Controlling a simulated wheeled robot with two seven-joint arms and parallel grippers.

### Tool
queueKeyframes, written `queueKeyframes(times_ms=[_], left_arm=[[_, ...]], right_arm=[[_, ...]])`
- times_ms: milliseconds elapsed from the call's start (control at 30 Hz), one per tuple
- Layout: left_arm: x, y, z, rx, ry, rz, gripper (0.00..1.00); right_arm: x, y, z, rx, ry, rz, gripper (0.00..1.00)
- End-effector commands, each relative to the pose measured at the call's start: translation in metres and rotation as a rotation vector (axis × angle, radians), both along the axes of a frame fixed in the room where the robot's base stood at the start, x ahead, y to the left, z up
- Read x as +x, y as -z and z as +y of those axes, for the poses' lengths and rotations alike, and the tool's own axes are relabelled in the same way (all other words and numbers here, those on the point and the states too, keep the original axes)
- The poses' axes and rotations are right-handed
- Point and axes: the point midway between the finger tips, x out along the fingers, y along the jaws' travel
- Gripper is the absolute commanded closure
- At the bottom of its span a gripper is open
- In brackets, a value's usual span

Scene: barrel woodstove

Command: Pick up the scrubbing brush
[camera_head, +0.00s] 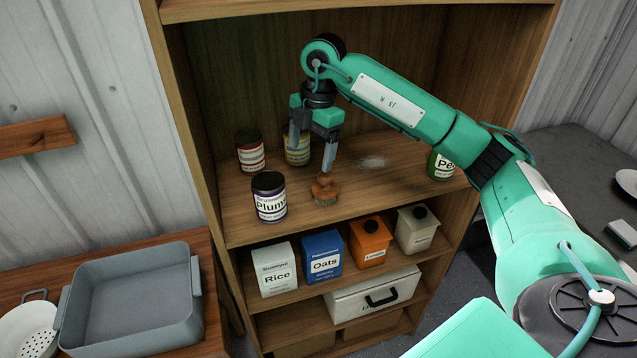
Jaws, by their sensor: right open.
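The scrubbing brush (325,191) is small, with a brown wooden body and knob and pale bristles below. It stands on the upper shelf (385,177) of the wooden cabinet, near its front edge. My right gripper (311,160) points down just above and behind the brush. Its jaws are open with nothing between them. One finger ends close to the top of the brush; I cannot tell whether they touch. My left gripper is not in view.
A plum can (269,197) stands left of the brush, with a red-labelled can (250,151) and a yellowish can (297,147) behind. A green can (441,164) stands at right. Boxes and canisters fill the shelf below. A grey basin (130,300) sits at lower left.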

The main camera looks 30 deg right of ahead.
Motion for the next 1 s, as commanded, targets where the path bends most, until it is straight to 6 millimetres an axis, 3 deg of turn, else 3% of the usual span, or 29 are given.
queueKeyframes(times_ms=[100,267,800,1000], left_arm=[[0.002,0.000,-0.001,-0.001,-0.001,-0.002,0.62],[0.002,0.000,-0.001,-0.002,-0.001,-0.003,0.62],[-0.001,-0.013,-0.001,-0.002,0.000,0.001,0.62],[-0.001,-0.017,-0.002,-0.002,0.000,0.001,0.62]], right_arm=[[-0.002,-0.015,-0.031,-0.106,0.097,0.021,0.16],[-0.004,-0.014,-0.042,-0.146,0.137,0.035,0.16],[-0.004,0.056,-0.041,-0.143,0.132,0.036,0.16],[-0.004,0.068,-0.041,-0.143,0.132,0.034,0.16]])
